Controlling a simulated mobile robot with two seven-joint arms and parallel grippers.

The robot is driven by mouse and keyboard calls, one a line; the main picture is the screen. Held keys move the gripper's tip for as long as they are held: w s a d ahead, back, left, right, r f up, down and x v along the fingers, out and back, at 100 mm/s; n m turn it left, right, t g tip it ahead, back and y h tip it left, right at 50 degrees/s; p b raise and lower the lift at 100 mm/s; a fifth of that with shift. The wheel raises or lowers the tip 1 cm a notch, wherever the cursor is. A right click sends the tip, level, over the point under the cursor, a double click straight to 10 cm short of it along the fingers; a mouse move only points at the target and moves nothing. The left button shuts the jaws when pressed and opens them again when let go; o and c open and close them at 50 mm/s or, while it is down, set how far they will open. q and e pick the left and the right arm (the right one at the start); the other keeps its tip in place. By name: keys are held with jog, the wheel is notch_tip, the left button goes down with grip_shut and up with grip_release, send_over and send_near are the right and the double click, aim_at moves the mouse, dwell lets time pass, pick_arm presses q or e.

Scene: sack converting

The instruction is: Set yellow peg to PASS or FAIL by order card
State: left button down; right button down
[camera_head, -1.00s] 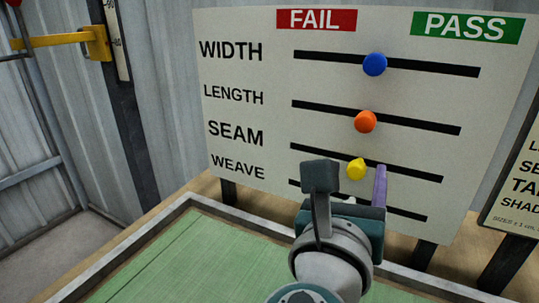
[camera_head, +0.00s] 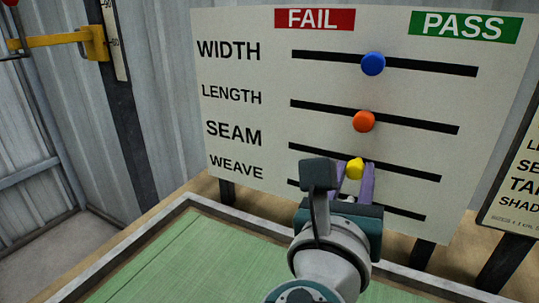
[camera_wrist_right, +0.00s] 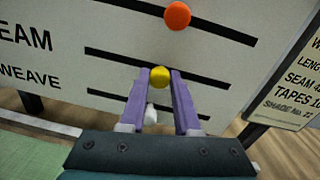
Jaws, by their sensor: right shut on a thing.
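The yellow peg (camera_head: 355,168) sits in the SEAM slot (camera_head: 410,172) of the white board (camera_head: 245,80), roughly midway along it. My right gripper (camera_wrist_right: 160,78) is shut on the yellow peg, with a purple finger on each side of it. The red FAIL label (camera_head: 314,19) is at the board's upper left part and the green PASS label (camera_head: 465,26) at its upper right. A card board (camera_head: 510,195) is cut off at the right edge. In the wrist view the card (camera_wrist_right: 292,85) shows "SEAM 4", with the rest cut off. My left gripper is not in view.
The blue peg (camera_head: 373,64) and orange peg (camera_head: 363,121) sit near the middle of the slots above. A white peg (camera_wrist_right: 151,114) shows below the yellow one, between my fingers. A green-topped table (camera_head: 170,255) with a raised grey rim lies in front.

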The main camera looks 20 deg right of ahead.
aim_at(300, 147)
dwell(0.9)
jog(key=shift+w+a+f, duration=0.1)
jog(key=shift+w+a, duration=0.2)
jog(key=w+a+b, duration=0.2)
jog(key=w, duration=0.1)
jog(key=w+a+b, duration=0.3)
jog(key=shift+a, duration=0.1)
jog(key=c, duration=0.7)
grip_release()
jog(key=shift+w, duration=0.15)
jog(key=shift+o, duration=0.5)
